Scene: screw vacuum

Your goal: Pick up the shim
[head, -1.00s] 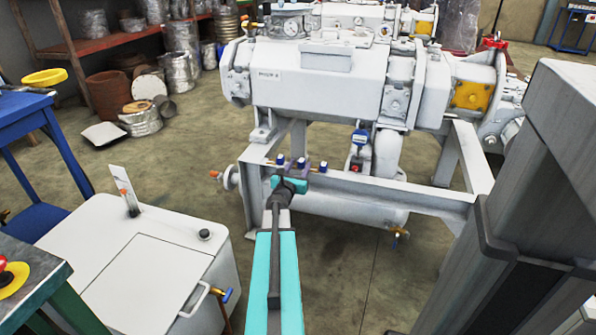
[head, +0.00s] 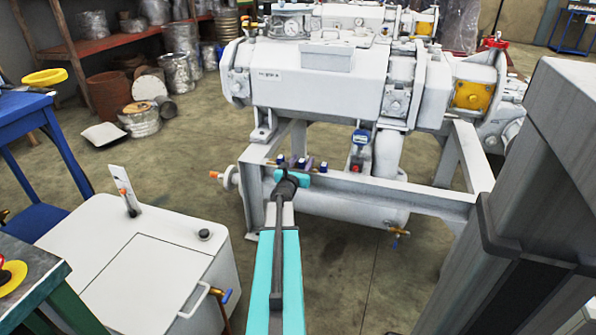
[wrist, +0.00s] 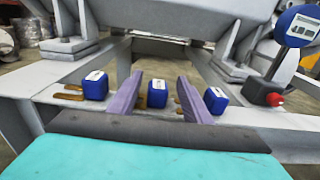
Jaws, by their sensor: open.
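Several blue blocks with pale labels are in a row on the grey steel frame; brown forked strips lie beside them. I take these pieces to be shims. In the wrist view, the middle blue block (wrist: 157,94) shows between my gripper's (wrist: 160,80) two purple fingers, which are open. The left blue block (wrist: 95,86) and right blue block (wrist: 216,100) lie outside the fingers. I cannot tell whether the fingers touch the middle block. In the head view, the middle block (head: 301,163) is small beyond my teal wrist.
The frame beam (head: 390,190) runs right under the large white pump (head: 315,88). A blue-faced gauge (wrist: 297,27) stands at the right on the frame, beside a red-tipped fitting (wrist: 276,99). A white cabinet (head: 150,265) stands at the front left.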

